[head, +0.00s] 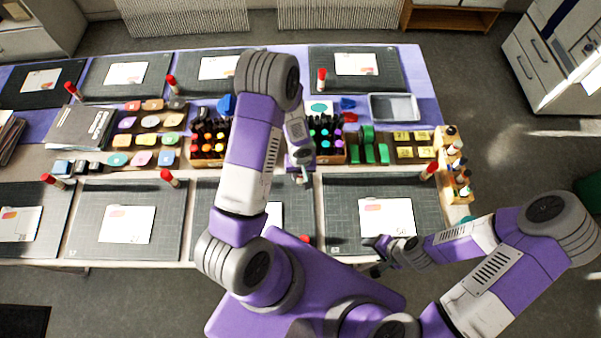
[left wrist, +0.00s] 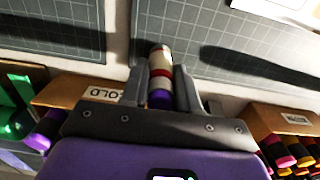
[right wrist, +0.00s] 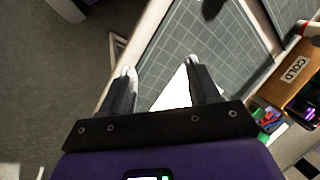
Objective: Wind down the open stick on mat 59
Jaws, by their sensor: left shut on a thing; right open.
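My left gripper (head: 304,172) is shut on a glue stick (left wrist: 160,75) between the two table rows, beside the cold-coloured box. The left wrist view shows the stick's pale tip, white body, red band and purple lower end between the fingers, with no red cap on it. My right gripper (head: 376,256) is open and empty at the near edge of the front right mat (head: 345,195). In the right wrist view, its fingers (right wrist: 163,70) are apart over that mat and its white sheet. The mat numbers are too small to read.
The cold-coloured box (right wrist: 297,68) and the warm-coloured box (head: 207,138) stand near the left gripper. Red-capped sticks stand on other mats, one (head: 429,171) at the front right mat's corner. A wooden bottle rack (head: 455,165) is at the right end.

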